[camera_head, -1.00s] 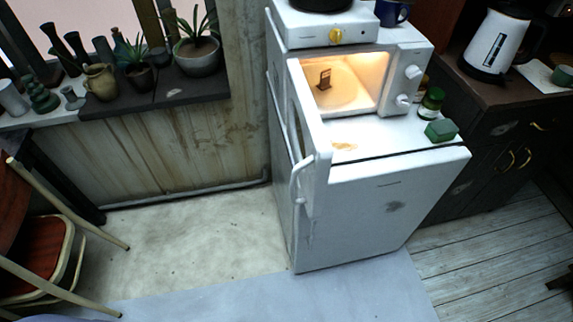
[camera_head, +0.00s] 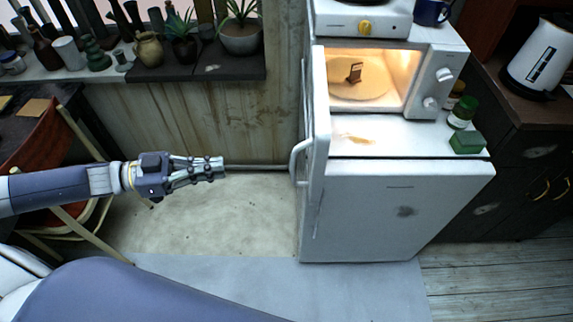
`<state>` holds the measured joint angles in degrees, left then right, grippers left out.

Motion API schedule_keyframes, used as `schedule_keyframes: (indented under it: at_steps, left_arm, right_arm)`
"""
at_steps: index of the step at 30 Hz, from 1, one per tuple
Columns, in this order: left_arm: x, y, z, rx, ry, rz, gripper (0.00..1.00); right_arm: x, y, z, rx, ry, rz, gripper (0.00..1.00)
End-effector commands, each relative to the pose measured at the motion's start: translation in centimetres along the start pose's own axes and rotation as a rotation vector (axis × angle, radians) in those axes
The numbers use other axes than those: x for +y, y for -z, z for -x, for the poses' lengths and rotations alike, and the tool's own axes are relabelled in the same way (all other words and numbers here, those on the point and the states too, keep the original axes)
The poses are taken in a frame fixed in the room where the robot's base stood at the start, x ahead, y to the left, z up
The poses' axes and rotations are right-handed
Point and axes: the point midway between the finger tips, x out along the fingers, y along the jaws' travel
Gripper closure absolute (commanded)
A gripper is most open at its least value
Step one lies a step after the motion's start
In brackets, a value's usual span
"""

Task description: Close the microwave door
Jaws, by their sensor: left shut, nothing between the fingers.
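The white microwave (camera_head: 438,80) stands on top of a small white fridge (camera_head: 400,208). Its lit inside shows a round plate and a small dark brown item (camera_head: 354,73) standing on it. The microwave door (camera_head: 319,110) is swung wide open toward me on the left side, with its white handle (camera_head: 298,160) on the door's left face. My left gripper (camera_head: 222,168) is shut and empty, to the left of the door handle and apart from it, pointing right. My right gripper is not in view.
A green box (camera_head: 467,142) and a green-lidded jar (camera_head: 462,113) stand on the fridge top at right. A small hob (camera_head: 364,20) sits on the microwave. A red chair (camera_head: 45,150) is behind my left arm. Floor between arm and fridge is clear.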

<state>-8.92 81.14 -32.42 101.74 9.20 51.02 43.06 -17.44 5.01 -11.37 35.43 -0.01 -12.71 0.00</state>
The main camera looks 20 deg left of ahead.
Motion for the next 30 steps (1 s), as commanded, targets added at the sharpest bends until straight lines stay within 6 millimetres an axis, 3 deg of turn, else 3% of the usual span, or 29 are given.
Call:
schedule_keyframes:
  at_steps: [7, 15, 21, 30]
  left_arm:
    - [0.6, 0.8, -1.9, 0.012, -0.023, 0.008, 1.0]
    - [0.6, 1.2, -7.3, 0.014, -0.022, 0.005, 1.0]
    - [0.7, 1.1, -11.1, 0.01, -0.021, 0.006, 1.0]
    - [0.8, 0.7, -13.9, 0.005, -0.02, 0.006, 1.0]
  right_arm:
    - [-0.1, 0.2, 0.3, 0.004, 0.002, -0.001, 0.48]
    - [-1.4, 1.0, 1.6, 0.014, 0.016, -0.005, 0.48]
    - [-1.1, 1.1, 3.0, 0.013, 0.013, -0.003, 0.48]
    - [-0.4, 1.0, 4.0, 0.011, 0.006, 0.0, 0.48]
